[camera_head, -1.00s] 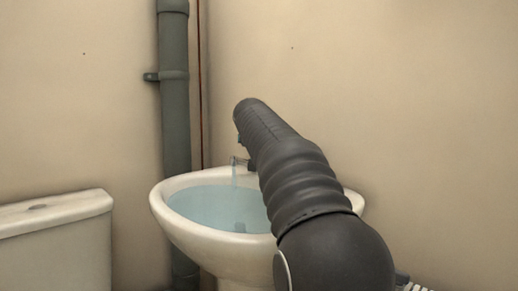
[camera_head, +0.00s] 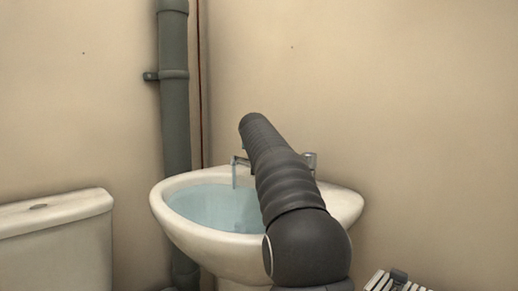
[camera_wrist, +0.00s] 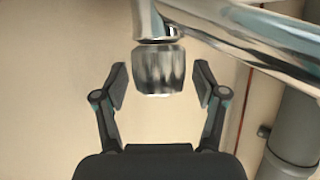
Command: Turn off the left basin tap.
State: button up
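The left basin tap (camera_head: 236,161) is at the back of the white basin (camera_head: 180,232), with a thin stream of water falling from its spout. Its body is partly hidden behind my arm in the head view. In the wrist view a chrome tap knob (camera_wrist: 159,68) sits between the two fingertips of my gripper (camera_wrist: 161,84). The gripper is open, with a gap on each side of the knob, and looks apart from it. My fingers are hidden in the head view.
Another tap (camera_head: 311,159) stands at the right of the basin. The basin holds bluish water (camera_head: 205,207). A grey vertical pipe (camera_head: 174,100) rises behind it on the left. A toilet cistern (camera_head: 55,235) stands at the left. A slatted object (camera_head: 385,282) is at the lower right.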

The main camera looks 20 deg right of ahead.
jog(key=c, duration=0.9)
jog(key=shift+w+a+f+m+g+h, duration=0.1)
jog(key=shift+f+m+g+h, duration=0.05)
jog(key=shift+m+g+h, duration=1.25)
jog(key=shift+m+h, duration=0.3)
jog(key=shift+m, duration=0.2)
jog(key=shift+m+g+h+p, duration=0.3)
jog(key=shift+m+h+p, duration=0.05)
jog(key=shift+m+h, duration=0.05)
jog(key=o, duration=1.2)
